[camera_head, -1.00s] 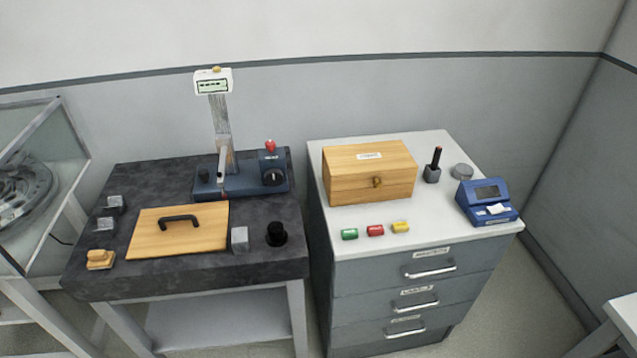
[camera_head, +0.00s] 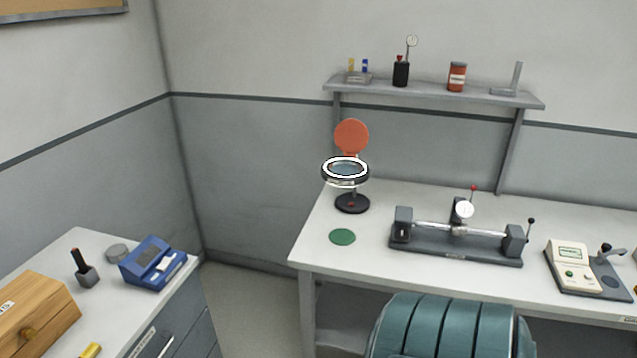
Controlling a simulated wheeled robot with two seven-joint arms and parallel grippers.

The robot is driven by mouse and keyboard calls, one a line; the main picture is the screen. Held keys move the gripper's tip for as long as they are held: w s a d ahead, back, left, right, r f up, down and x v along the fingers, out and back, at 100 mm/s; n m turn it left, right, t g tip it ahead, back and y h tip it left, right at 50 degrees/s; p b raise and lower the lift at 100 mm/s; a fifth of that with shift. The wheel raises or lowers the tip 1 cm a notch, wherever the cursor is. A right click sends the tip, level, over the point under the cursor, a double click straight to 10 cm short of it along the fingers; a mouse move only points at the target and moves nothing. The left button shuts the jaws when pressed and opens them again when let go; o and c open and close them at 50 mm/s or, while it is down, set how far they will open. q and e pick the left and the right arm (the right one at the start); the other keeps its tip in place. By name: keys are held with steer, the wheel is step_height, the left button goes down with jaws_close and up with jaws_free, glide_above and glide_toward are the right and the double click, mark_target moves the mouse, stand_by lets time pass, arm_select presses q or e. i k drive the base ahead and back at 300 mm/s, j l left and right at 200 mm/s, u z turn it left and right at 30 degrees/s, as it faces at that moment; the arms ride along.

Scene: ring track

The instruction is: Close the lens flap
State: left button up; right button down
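A magnifier lamp (camera_head: 352,203) with a round black base stands at the back left of the white workbench. Its ring-shaped lens head (camera_head: 345,170) has a white rim and lies nearly level. The lens flap (camera_head: 351,136), an orange-red disc, stands upright behind and above the lens, so the lens is uncovered. Neither of my grippers shows in the view.
The white workbench (camera_head: 312,243) also holds a green disc (camera_head: 342,237), a grey bench gauge (camera_head: 455,246) and a beige device (camera_head: 571,265). A teal chair back (camera_head: 450,330) stands before it. A shelf (camera_head: 430,92) hangs above. Floor shows between bench and drawer cabinet.

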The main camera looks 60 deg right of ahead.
mark_target(352, 137)
steer(key=z, duration=2.15)
